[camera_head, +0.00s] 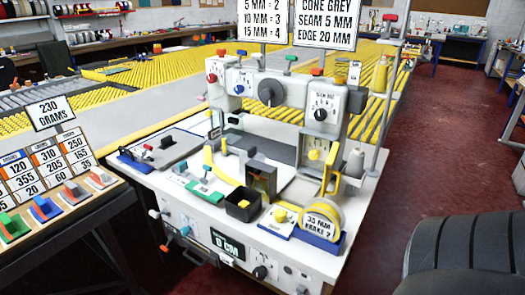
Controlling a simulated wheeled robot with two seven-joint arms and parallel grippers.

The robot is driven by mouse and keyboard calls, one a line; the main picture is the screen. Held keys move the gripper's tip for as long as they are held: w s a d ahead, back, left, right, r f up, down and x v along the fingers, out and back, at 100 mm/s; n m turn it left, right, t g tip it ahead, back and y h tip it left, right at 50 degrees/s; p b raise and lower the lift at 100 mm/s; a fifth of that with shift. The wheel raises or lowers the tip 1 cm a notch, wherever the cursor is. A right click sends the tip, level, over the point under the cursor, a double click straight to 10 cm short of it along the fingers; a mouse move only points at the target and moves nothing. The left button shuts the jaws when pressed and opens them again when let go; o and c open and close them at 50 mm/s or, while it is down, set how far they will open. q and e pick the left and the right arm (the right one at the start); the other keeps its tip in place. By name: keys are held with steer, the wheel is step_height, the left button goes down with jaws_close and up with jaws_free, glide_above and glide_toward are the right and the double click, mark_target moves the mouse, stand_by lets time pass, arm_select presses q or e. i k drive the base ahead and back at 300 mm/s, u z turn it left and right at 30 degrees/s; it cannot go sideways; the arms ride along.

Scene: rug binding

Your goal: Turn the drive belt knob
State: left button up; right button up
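A white binding machine (300,93) stands on a white bench in the middle of the head view. Its upper body carries a large dark round knob (270,92) and, to the right, a black dial (321,114) on a white plate with small markings. A blue knob (239,89) and a red knob (212,78) are on its left part. The bench front has another black knob (259,272) right of a display reading "0 CM" (228,246). No readable label shows which one is the drive belt knob. Neither of my grippers is in view.
A yellow tape roll (322,218) and a black open box (243,204) sit on the bench. A side table at left holds number cards (54,162) and coloured blocks. Red floor (440,150) is open at right. A dark ribbed shape fills the lower right corner.

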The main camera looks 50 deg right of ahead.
mark_target(314, 155)
steer(key=u, duration=0.05)
steer(key=i, duration=0.95)
steer(key=z, duration=0.3)
